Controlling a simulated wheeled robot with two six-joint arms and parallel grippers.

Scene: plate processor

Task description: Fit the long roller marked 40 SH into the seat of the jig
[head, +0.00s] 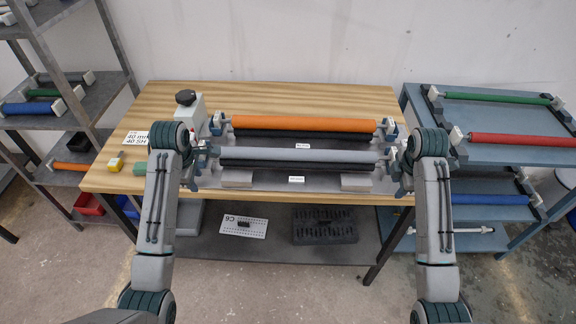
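A long grey roller (300,155) with light end blocks lies level across the front of the jig (265,183), just above a dark roller. A long orange roller (300,123) lies behind it over another dark roller. Small labels on the jig are too small to read. A white card (137,138) at the left reads 40 mm and 40 SH. My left gripper (200,160) is at the grey roller's left end and my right gripper (394,163) is at its right end. The fingers are small and partly hidden by my wrists, so their grip is unclear.
A blue rack (490,155) at the right holds green, red and blue rollers. A grey shelf at the left holds more rollers. The table's back strip is clear.

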